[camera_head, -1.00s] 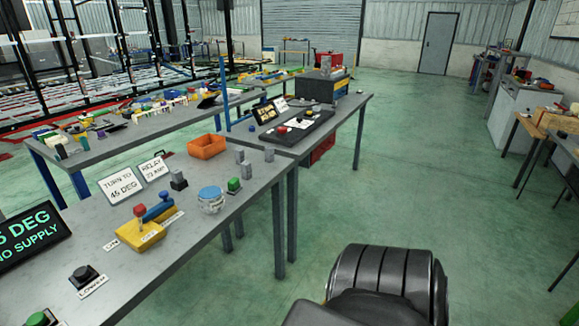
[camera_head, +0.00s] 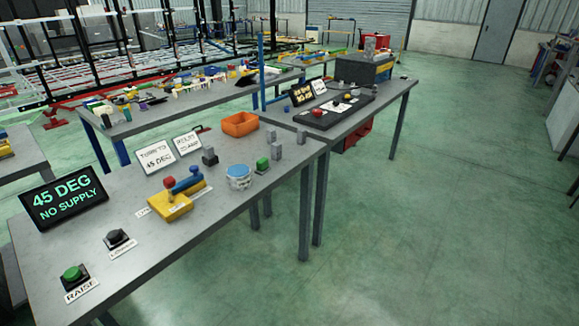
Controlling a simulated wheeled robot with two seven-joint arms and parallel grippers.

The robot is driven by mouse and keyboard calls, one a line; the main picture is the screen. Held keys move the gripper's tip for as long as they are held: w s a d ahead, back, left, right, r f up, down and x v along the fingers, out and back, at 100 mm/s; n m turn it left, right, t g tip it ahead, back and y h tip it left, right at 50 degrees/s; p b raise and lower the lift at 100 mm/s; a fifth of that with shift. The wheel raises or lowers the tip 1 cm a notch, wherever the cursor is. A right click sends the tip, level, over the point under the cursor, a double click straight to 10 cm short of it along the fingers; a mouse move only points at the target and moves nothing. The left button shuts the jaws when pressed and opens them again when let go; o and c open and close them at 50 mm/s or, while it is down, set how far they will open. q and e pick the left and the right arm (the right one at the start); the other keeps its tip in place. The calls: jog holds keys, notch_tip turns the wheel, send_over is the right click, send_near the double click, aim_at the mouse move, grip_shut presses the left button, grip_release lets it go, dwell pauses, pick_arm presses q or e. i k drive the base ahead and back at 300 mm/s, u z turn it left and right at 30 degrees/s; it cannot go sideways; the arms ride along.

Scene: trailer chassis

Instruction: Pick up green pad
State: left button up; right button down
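No thing is clearly recognisable as a green pad. A green block (camera_head: 262,165) stands on the near grey table, beside a round blue-topped container (camera_head: 238,177). A green push button (camera_head: 73,276) sits at the table's front left, labelled RAISE. Small green pieces lie among the clutter on the tables behind, too small to identify. Neither of my grippers shows in the head view.
The near table (camera_head: 118,268) also holds a display (camera_head: 64,198) reading 45 DEG NO SUPPLY, a yellow lever unit (camera_head: 170,205) and an orange bin (camera_head: 240,124). A black panel (camera_head: 330,112) sits on the table behind. The green floor at right is clear.

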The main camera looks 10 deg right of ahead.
aim_at(262, 164)
jog(key=z, duration=0.8)
jog(key=i, duration=0.95)
jog(key=z, duration=0.15)
